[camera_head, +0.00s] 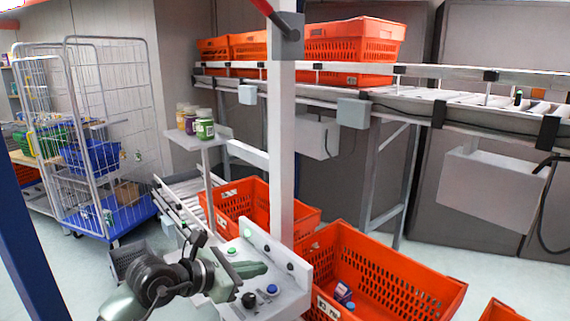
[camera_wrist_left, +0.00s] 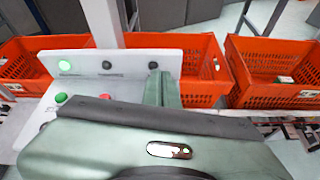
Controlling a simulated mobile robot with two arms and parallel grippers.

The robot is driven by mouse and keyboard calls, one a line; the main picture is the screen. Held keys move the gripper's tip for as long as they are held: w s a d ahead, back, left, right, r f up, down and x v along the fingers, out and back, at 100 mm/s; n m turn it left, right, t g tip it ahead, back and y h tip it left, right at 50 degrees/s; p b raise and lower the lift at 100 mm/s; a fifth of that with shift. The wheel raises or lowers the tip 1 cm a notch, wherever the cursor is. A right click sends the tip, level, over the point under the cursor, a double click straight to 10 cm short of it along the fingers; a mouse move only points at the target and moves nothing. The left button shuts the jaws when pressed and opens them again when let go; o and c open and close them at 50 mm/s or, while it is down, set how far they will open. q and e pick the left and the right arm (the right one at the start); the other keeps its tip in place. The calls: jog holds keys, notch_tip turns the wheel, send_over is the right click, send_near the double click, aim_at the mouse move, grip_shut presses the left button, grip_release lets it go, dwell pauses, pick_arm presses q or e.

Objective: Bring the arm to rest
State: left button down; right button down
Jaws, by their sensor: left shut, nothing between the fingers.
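My left arm (camera_head: 155,285) comes in from the lower left of the head view. Its gripper (camera_head: 262,269) is shut and empty, just over the white control panel (camera_head: 288,303). In the left wrist view the closed fingers (camera_wrist_left: 162,88) point toward the upright back plate of the panel (camera_wrist_left: 120,60). I cannot tell whether they touch it. My right gripper is in neither view.
The panel carries a lit green button (camera_wrist_left: 65,66), a red button (camera_wrist_left: 61,98) and a blue button (camera_head: 271,290). Orange totes (camera_head: 380,275) stand behind and right of it. A post (camera_head: 281,150) rises beside it. Jars (camera_head: 204,125) stand on a shelf; a wire cart (camera_head: 100,150) is left.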

pick_arm(q)
jog(key=s+d+r+n+t+h, duration=0.2)
jog(key=s+r+n+t+h, duration=0.45)
jog(key=r+n, duration=0.4)
jog(key=a+f+n+t+y, duration=0.2)
jog(key=a+n+t+y, duration=0.7)
jog(key=n, duration=0.7)
jog(key=s+a+f+n+g+y, duration=0.3)
jog(key=a+f+n+g+y, duration=0.15)
jog(key=f+n, duration=0.25)
jog(key=s+a+f+n+g+y, duration=0.2)
jog(key=a+f+n+g+y, duration=0.2)
jog(key=a+f+n+y, duration=0.3)
jog(key=s+d+f+n+g+h, duration=0.25)
jog(key=s+f+g, duration=0.35)
jog(key=s+f, duration=0.5)
jog(key=s+d+f+n+g+h, duration=0.25)
jog(key=s+f+g, duration=0.45)
jog(key=s, duration=0.6)
notch_tip(320, 180, down, 26)
jog(key=s, duration=0.1)
jog(key=s+a+f+g, duration=0.1)
jog(key=s+a+f, duration=0.2)
jog(key=s+f, duration=1.4)
jog(key=shift+s+a+f+g+y, duration=0.15)
jog(key=shift+s+f+g+y, duration=0.15)
jog(key=shift+s+g+y, duration=0.1)
